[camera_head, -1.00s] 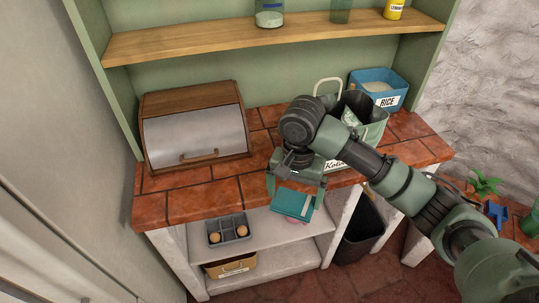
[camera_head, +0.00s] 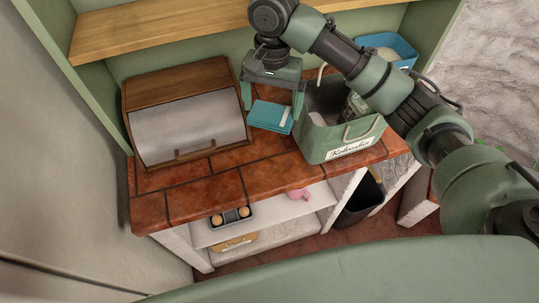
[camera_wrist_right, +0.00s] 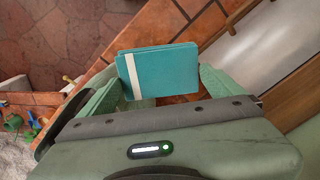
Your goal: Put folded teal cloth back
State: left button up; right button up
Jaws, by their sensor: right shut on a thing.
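The folded teal cloth (camera_head: 270,117) has a white stripe near one end. My right gripper (camera_head: 272,105) points down over the tiled counter, between the bread box and the green bin, and is shut on the cloth. The wrist view shows the cloth (camera_wrist_right: 165,70) flat between the two fingers (camera_wrist_right: 158,85). I cannot tell whether the cloth touches the counter. My left gripper is out of view.
A bread box (camera_head: 185,118) stands left on the counter (camera_head: 225,165). A labelled green bin (camera_head: 325,145) and a blue container (camera_head: 395,48) stand right. A wooden shelf (camera_head: 150,32) runs above. Below are a grey tray (camera_head: 231,217) and a pink item (camera_head: 298,194).

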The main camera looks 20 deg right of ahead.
aim_at(273, 114)
jog(key=n+b, duration=0.2)
jog(key=n, duration=0.1)
jog(key=s+n+b, duration=0.1)
jog(key=n, duration=0.1)
jog(key=shift+r, duration=0.4)
jog(key=shift+w+n+b, duration=0.2)
jog(key=shift+n+b, duration=0.2)
jog(key=shift+n, duration=0.3)
jog(key=shift+w+f+n, duration=0.1)
jog(key=shift+f+n, duration=0.4)
jog(key=shift+f, duration=0.2)
notch_tip(273, 114, down, 4)
jog(key=shift+r, duration=0.25)
notch_tip(273, 114, down, 14)
jog(key=p, duration=0.2)
jog(key=shift+f+p, duration=0.15)
jog(key=shift+p, duration=0.2)
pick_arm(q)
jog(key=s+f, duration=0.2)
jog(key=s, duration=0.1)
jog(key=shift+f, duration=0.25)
pick_arm(e)
jog(key=shift+f, duration=0.15)
jog(key=shift+f, duration=0.15)
